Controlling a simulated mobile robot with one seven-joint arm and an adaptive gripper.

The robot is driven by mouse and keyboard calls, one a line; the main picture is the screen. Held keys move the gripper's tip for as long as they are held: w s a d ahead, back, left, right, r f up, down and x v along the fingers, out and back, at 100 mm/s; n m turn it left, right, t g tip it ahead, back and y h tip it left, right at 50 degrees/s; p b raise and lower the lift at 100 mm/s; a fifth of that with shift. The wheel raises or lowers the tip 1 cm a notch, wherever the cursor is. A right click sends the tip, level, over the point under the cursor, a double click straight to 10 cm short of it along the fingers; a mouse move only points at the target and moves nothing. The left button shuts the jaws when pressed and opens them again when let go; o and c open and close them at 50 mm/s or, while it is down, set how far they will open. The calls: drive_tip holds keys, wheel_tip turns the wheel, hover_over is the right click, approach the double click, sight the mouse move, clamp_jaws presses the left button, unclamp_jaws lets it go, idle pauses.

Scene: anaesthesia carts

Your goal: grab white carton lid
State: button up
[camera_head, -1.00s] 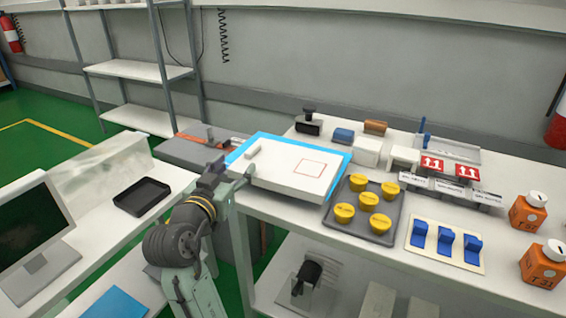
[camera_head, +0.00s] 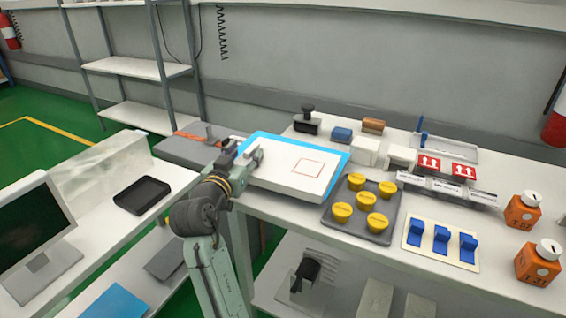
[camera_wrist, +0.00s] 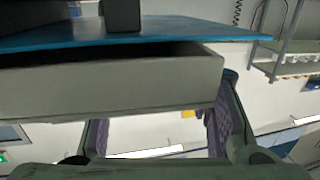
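The white carton lid appears to be the broad flat white piece (camera_head: 285,172) with a red square outline on top, lying along a blue sheet (camera_head: 345,158). In the wrist view its pale side wall (camera_wrist: 110,88) fills the upper left, under the blue edge (camera_wrist: 150,32). My gripper (camera_head: 243,153) is at the left end of this white piece. Whether a finger touches the white piece I cannot tell.
A grey tray of yellow round caps (camera_head: 384,228) stands close on the right. Beyond it are a panel with blue switches (camera_head: 412,245) and orange bottles (camera_head: 520,212). Small boxes (camera_head: 366,150) stand behind. A black tray (camera_head: 142,195) lies on the left cart.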

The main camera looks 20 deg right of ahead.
clamp_jaws()
idle(0.3)
